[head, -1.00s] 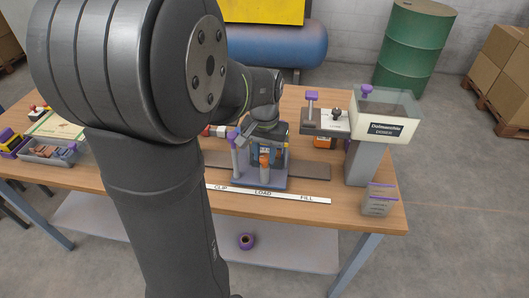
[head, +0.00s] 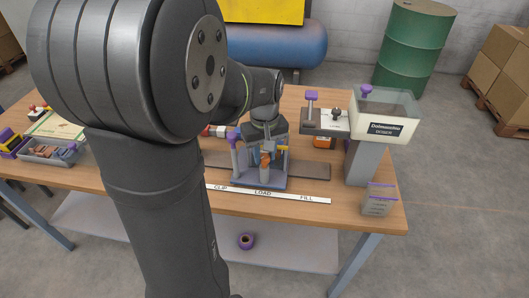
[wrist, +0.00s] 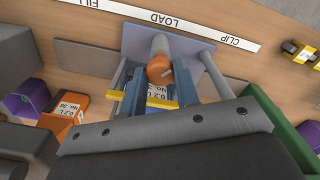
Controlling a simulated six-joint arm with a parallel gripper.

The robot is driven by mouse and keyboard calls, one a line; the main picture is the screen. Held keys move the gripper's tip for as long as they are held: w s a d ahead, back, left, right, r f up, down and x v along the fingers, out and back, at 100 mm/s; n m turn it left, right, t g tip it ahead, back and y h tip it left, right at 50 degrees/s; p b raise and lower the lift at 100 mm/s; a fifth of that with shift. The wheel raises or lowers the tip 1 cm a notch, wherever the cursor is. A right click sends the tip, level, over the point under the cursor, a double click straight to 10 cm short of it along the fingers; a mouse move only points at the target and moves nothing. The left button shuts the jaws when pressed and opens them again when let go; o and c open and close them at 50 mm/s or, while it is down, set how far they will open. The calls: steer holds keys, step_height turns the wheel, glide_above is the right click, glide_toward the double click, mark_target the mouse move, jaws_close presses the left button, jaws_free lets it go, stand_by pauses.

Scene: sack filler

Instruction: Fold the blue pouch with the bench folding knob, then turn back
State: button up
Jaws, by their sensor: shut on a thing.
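The bench fixture (head: 258,182) stands at the LOAD mark, with grey posts on its base plate. The orange-topped folding knob (head: 265,161) is at its front and also shows in the wrist view (wrist: 159,70). My gripper (head: 266,152) is low over the fixture, its fingers close on both sides of the knob and shut on it. The blue pouch (wrist: 157,92) shows a white label just behind the knob, between the fingers, with a yellow bar across it. Most of the pouch is hidden by my gripper.
An orange pouch (head: 323,142) stands right of the fixture, below a purple-knobbed unit (head: 312,112). The doser (head: 375,130) is at the bench's right end. A tray of parts (head: 50,150) is at the left. The bench front by the CLIP, LOAD, FILL strip (head: 285,196) is clear.

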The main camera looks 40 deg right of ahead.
mark_target(265, 156)
steer(key=n, duration=0.4)
steer(key=shift+n, duration=1.9)
steer(key=shift+r+n, duration=0.1)
steer(key=shift+n, duration=0.2)
steer(key=o, duration=1)
step_height(265, 156, up, 17)
steer(key=shift+r, duration=0.2)
